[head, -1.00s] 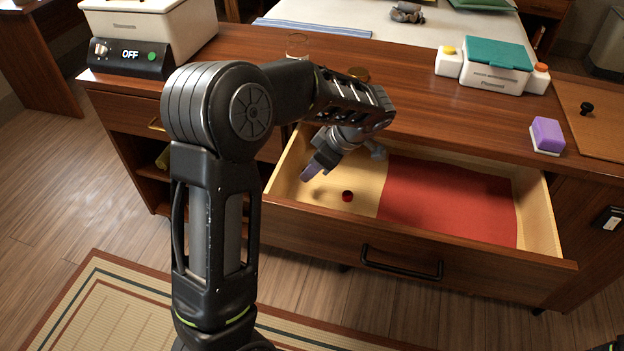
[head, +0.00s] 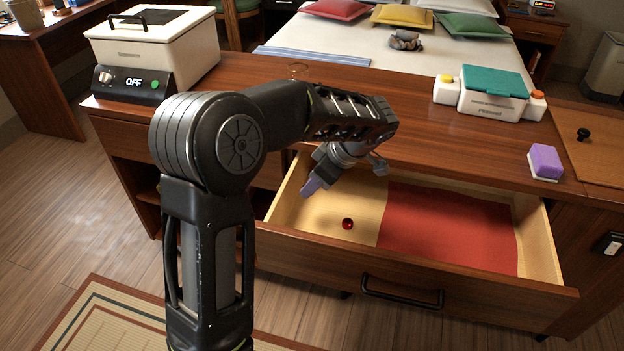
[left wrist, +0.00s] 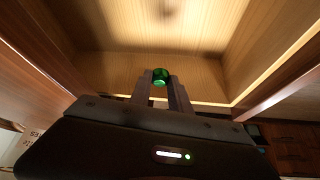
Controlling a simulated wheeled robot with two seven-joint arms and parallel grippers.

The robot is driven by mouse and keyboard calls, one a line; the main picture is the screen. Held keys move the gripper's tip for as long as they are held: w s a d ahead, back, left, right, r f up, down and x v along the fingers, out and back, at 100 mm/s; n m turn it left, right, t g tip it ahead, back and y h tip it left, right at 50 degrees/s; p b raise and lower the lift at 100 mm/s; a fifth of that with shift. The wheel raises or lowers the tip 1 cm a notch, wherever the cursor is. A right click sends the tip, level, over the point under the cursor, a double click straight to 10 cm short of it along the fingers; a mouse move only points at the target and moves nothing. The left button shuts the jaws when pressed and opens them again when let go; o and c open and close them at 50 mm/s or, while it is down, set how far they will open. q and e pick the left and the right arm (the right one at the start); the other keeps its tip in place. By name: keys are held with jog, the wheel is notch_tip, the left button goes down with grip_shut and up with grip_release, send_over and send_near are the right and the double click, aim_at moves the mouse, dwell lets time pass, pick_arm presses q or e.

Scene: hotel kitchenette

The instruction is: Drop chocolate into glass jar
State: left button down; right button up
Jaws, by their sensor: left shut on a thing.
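My left gripper (head: 312,187) is over the left part of the open drawer (head: 420,275). In the left wrist view its fingers (left wrist: 160,88) are shut on a small shiny green piece, which looks like a foil-wrapped chocolate (left wrist: 160,76). In the head view this piece is hidden. A small round red piece (head: 347,223), perhaps another chocolate, lies on the drawer's pale floor, apart from the gripper. The clear rim of what looks like the glass jar (head: 298,69) shows on the counter behind my left arm, which hides the rest. My right gripper is out of view.
A red mat (head: 450,230) covers the drawer's right part. On the counter (head: 430,140) stand a white box with an "OFF" display (head: 150,60), a teal-lidded dispenser (head: 495,90) and a purple sponge (head: 545,162). The counter's middle is clear.

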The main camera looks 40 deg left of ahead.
pick_arm(q)
jog(key=w+d+r+m+t+h+p, duration=0.2)
jog(key=d+r+m+t+h+p, duration=0.1)
jog(key=d+r+m+p, duration=0.4)
jog(key=w+d+r+m+t+h+p, duration=0.2)
jog(key=d+r+m+p, duration=0.4)
jog(key=d+m, duration=0.3)
jog(key=r+m+t+h, duration=0.1)
jog(key=m, duration=0.2)
jog(key=shift+w+d+r+t+p, duration=0.15)
jog(key=shift+d+r+t+p, duration=0.15)
jog(key=shift+d+t+p, duration=0.1)
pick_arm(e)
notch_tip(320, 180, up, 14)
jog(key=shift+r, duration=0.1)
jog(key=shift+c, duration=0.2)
